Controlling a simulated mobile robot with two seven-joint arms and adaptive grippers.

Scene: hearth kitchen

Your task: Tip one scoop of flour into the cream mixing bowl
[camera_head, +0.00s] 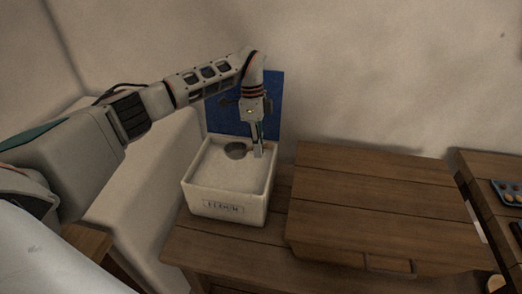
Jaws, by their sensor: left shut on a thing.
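A white box labelled as flour (228,209) stands on the wooden table, filled with pale flour (222,172). My left gripper (259,150) points down over the box's back right part and is shut on a scoop. The round grey bowl of the scoop (236,150) shows just left of the fingers, at or just above the flour; I cannot tell whether it touches. Whether it holds flour is too small to tell. The cream mixing bowl and my right gripper are not in view.
A blue panel (270,100) stands upright behind the flour box. A large wooden box (385,205) sits close to its right. Another wooden surface at the far right holds a dark tray (509,192) with small round things. A strip of table (215,251) in front is clear.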

